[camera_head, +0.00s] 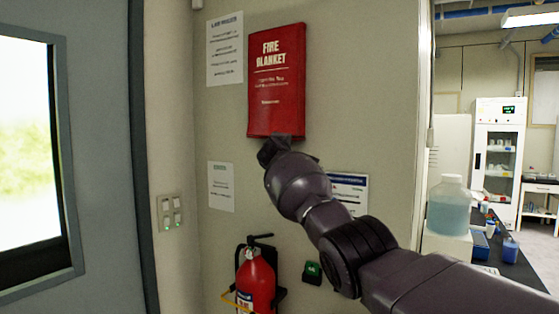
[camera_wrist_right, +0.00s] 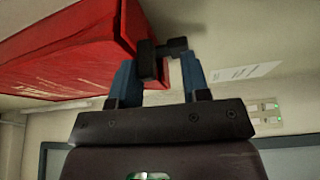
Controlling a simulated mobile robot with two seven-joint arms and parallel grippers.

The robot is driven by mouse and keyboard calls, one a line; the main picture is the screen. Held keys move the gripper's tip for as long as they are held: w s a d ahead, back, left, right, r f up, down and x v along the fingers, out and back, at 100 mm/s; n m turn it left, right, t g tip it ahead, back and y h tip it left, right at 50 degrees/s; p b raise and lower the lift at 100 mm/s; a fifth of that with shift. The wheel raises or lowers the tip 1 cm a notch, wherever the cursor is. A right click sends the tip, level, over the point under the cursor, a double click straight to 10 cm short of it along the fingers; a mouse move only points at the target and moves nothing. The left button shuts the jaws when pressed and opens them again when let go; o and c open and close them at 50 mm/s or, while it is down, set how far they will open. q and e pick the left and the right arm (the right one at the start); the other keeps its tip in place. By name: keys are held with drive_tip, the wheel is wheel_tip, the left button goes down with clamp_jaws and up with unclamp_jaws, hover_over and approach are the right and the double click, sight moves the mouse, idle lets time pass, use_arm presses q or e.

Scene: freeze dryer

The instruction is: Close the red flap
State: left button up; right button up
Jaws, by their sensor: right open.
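A red fire blanket case (camera_head: 277,82) with white lettering hangs on the beige wall in the head view. Its front looks flat; I cannot tell a separate flap from the case. My right gripper (camera_head: 284,143) is at the lower edge of the case, its tips partly hidden by the wrist. In the right wrist view the red case (camera_wrist_right: 70,50) fills the upper left, and the gripper (camera_wrist_right: 165,54) shows blue fingers with dark tips, open and empty beside the case's edge. I cannot tell whether a tip touches it. My left gripper is not in view.
A red fire extinguisher (camera_head: 258,278) hangs below the case. Paper notices (camera_head: 224,50) and a switch panel (camera_head: 171,212) are on the walls. At right, a bench (camera_head: 510,268) holds a large bottle (camera_head: 449,208).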

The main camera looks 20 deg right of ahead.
drive_tip(key=b+v, duration=0.2)
drive_tip(key=v, duration=0.7)
drive_tip(key=shift+f+b, duration=0.2)
drive_tip(key=shift+b, duration=0.15)
idle(0.5)
